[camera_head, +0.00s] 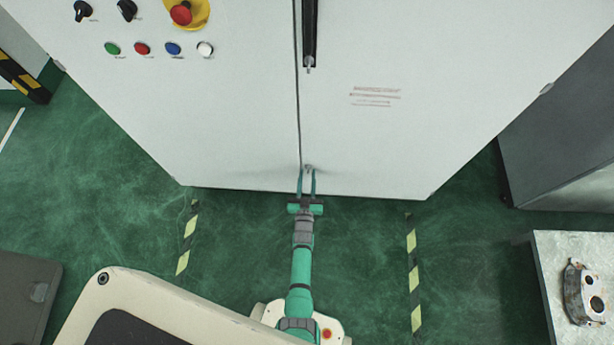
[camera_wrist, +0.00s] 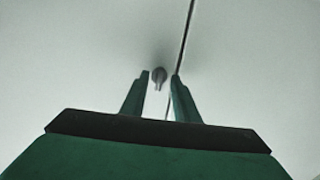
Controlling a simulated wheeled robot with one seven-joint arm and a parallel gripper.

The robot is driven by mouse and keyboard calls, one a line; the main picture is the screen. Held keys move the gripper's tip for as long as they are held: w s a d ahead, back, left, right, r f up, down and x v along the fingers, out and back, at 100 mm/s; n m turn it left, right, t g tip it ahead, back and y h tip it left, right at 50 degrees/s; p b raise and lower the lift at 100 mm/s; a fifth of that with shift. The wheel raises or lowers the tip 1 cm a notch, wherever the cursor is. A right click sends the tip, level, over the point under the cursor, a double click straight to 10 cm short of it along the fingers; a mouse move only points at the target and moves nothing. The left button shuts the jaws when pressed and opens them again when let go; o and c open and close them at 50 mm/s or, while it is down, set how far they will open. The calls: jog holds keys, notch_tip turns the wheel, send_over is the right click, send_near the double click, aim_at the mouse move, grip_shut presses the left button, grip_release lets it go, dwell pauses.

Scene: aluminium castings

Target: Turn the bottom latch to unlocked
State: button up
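The bottom latch (camera_head: 308,168) is a small grey knob low on the white cabinet's right door, beside the door seam. In the wrist view the latch (camera_wrist: 158,74) shows as a round grey head with a short tab pointing down. My gripper (camera_head: 307,176) is open at the cabinet's lower front. In the wrist view its two green fingers (camera_wrist: 160,76) stand on either side of the latch with gaps showing. I cannot tell whether the fingertips touch the door.
The white cabinet (camera_head: 420,60) has a long dark handle (camera_head: 310,40) higher up the seam and a red emergency button (camera_head: 181,13) at upper left. A grey cabinet (camera_head: 560,130) stands at right. A pale table (camera_head: 550,290) at lower right bears a metal casting (camera_head: 583,293).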

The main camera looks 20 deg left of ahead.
jog(key=v, duration=1.1)
jog(key=shift+r, duration=0.1)
dwell(0.5)
jog(key=s+d+r+m+h, duration=0.1)
jog(key=s+d+r+h, duration=0.1)
jog(key=s+d+r, duration=0.4)
jog(key=s+d+r+m+h, duration=0.1)
jog(key=s+d+r, duration=0.1)
jog(key=s+r, duration=0.65)
jog(key=s+d+r+g+h, duration=0.1)
jog(key=s+d+r, duration=0.2)
jog(key=r, duration=0.6)
jog(key=s+d+r+m+g+h, duration=0.1)
jog(key=s+d+r, duration=0.2)
jog(key=s+r, duration=0.3)
notch_tip(320, 180, up, 3)
jog(key=shift+s+r, duration=0.2)
jog(key=shift+o, duration=0.5)
